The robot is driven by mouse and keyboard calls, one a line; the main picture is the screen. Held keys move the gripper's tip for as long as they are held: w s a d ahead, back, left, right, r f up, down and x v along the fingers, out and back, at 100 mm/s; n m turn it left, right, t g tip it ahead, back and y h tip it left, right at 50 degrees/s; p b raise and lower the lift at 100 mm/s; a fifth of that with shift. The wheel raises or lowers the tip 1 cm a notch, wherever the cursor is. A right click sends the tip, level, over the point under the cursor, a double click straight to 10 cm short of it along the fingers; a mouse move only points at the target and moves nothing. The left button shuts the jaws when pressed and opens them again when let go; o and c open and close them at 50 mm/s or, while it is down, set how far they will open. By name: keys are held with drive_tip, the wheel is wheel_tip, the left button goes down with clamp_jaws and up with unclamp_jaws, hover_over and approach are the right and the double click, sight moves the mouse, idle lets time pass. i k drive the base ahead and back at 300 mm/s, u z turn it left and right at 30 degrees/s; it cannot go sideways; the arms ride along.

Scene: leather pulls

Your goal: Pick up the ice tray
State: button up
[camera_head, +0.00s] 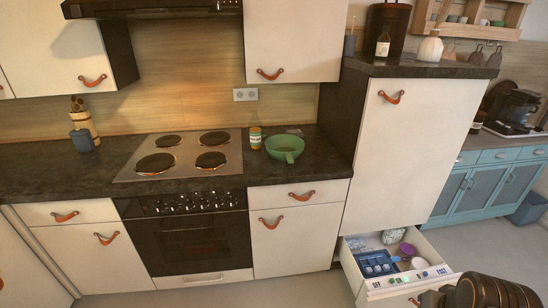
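A blue tray with small compartments, which looks like the ice tray (377,264), lies in the left part of a pulled-out drawer (348,262) at the lower right. It rests low in the drawer, beside other items. A dark, ribbed, rounded shape at the bottom right corner seems to be part of my arm. It covers the right end of the drawer front. My gripper's fingers do not show, so I cannot see whether they are open or shut.
A purple-lidded item (407,250) and a pale round item (393,236) share the drawer. A tall white cabinet (405,150) stands above and behind it. The counter holds a green bowl (284,148) and a bottle (255,133). The floor (300,292) left of the drawer is clear.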

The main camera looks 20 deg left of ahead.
sight(372, 261)
drive_tip(key=u, duration=0.55)
drive_tip(key=i, duration=0.5)
drive_tip(key=u, duration=0.7)
drive_tip(key=i, duration=0.55)
drive_tip(key=z, duration=3.55)
drive_tip(key=i, duration=1.65)
drive_tip(key=u, duration=0.9)
